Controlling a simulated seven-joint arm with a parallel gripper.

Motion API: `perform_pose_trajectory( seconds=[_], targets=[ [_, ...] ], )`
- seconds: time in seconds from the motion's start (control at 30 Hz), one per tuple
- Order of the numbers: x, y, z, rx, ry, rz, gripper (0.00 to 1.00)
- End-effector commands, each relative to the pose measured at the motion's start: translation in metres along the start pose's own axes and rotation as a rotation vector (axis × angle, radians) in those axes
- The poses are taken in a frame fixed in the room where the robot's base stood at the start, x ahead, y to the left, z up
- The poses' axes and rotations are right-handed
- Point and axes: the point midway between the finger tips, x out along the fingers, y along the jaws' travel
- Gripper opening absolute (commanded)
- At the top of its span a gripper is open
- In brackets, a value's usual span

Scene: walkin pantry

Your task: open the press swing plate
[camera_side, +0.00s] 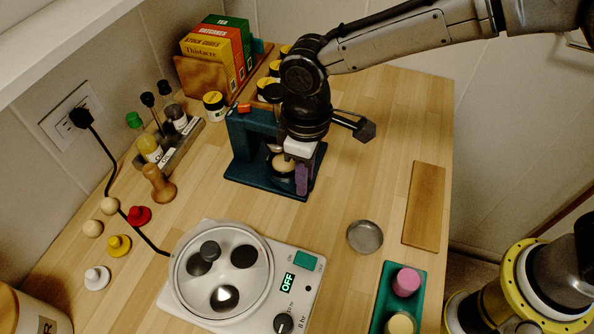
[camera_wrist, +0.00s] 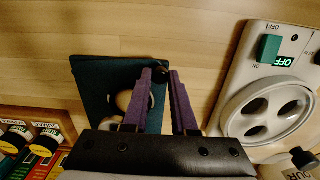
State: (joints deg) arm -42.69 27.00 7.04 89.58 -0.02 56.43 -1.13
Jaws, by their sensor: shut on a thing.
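The teal press (camera_side: 242,140) stands on the wooden counter. A round pale part (camera_side: 283,162) sits low inside it; this part also shows in the wrist view (camera_wrist: 123,99), left of my fingers. My gripper (camera_side: 303,187) reaches down at the press's right front, its purple fingers upright. In the wrist view my gripper (camera_wrist: 161,74) has its fingertips close together on a small dark knob (camera_wrist: 159,77), which looks like the swing plate's handle. The plate itself is mostly hidden by my wrist and fingers, so I cannot tell its angle.
A white dehydrator-like appliance (camera_side: 307,264) reading OFF stands in front. A shallow metal dish (camera_side: 365,237), a wooden board (camera_side: 424,206) and a green tray (camera_side: 420,291) lie right. A bottle rack (camera_side: 178,145) and boxes (camera_side: 222,62) stand behind. Counter between press and dish is clear.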

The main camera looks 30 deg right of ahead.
Motion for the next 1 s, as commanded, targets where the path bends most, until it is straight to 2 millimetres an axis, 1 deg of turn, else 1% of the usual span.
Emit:
perform_pose_trajectory(
  seconds=[0.07, 0.47, 1.0],
  targets=[
    [-0.002, 0.001, 0.004, -0.038, 0.005, 0.000, 0.00],
    [-0.002, 0.007, 0.027, -0.239, 0.005, 0.000, 0.00],
    [-0.002, 0.022, 0.054, -0.508, 0.006, 0.001, 0.00]
  ],
)
